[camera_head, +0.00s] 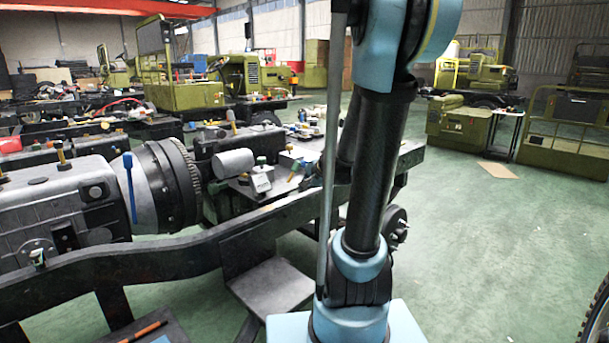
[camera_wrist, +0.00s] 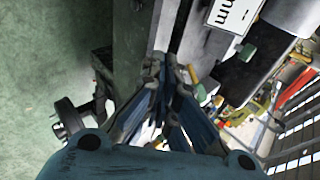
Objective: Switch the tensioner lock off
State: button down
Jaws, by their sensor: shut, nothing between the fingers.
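My gripper (camera_wrist: 162,72) is shut and empty in the wrist view, its fingertips close together in front of a dark frame rail. No part is clearly marked as the tensioner lock. A small pale block with a dark green top (camera_head: 261,180) stands on the chassis bench in the head view and may be a switch; its state is too small to tell. In the wrist view, a white label with black lettering (camera_wrist: 234,12) lies beyond the fingertips to the upper right. A green knob (camera_wrist: 247,52) is near it, apart from the fingers. The head view does not show my gripper.
A large grey gearbox (camera_head: 60,205) with a blue lever (camera_head: 130,188) fills the left side. A dark chassis rail (camera_head: 160,260) runs across the front. A grey cylinder (camera_head: 233,163) lies on the bench. The green floor (camera_head: 500,240) at right is mostly clear.

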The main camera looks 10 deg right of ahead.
aim_at(294, 172)
jog(key=w+d+m+t, duration=0.1)
jog(key=w+d+m, duration=0.1)
jog(key=w, duration=0.3)
jog(key=w+d+m+t, duration=0.2)
jog(key=w+m, duration=0.3)
jog(key=w, duration=0.1)
jog(key=w+d+f+m+t, duration=0.1)
jog(key=w+m+t, duration=0.1)
jog(key=w+m, duration=0.2)
jog(key=shift+w+d+h, duration=0.3)
jog(key=shift+w+d, duration=0.1)
jog(key=shift+w, duration=0.35)
jog(key=shift+x, duration=4.95)
